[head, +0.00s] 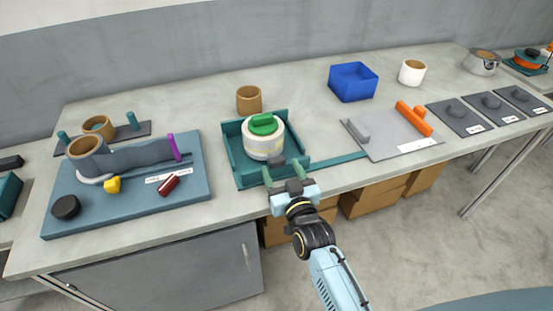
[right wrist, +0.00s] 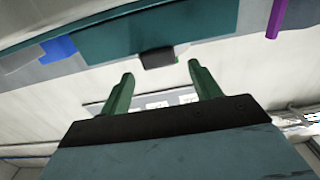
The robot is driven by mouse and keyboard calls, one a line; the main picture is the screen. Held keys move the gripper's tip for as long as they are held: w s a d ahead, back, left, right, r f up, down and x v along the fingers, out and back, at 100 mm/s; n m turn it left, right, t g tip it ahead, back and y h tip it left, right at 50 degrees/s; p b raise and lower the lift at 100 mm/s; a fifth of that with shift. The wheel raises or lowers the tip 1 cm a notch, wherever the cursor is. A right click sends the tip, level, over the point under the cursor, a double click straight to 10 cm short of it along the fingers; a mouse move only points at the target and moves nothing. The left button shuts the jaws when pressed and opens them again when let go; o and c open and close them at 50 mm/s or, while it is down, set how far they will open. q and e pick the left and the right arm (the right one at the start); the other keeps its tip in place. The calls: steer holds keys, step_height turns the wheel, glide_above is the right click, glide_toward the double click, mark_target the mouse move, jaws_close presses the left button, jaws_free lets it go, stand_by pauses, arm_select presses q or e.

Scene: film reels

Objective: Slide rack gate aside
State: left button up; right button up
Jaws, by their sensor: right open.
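The teal rack (head: 230,142) stands near the table's front edge and holds a white reel (head: 263,147) with a green piece (head: 264,125) on top. Its low front gate (head: 248,181) closes the front side, and a small dark handle (head: 277,161) sits on it. My right gripper (head: 284,172) is open at the front of the rack, with its green fingers to either side of the handle. In the right wrist view the handle (right wrist: 158,59) lies just beyond and between the open fingertips (right wrist: 161,70), with nothing gripped. My left gripper is out of view.
A thin teal rail (head: 340,161) runs right from the rack along the front edge. A blue board (head: 110,207) with parts is left; a blue bin (head: 353,81) and tan cup (head: 249,99) stand behind.

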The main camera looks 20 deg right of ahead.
mark_target(278, 162)
steer(key=shift+w+a, duration=0.1)
steer(key=shift+w, duration=2.25)
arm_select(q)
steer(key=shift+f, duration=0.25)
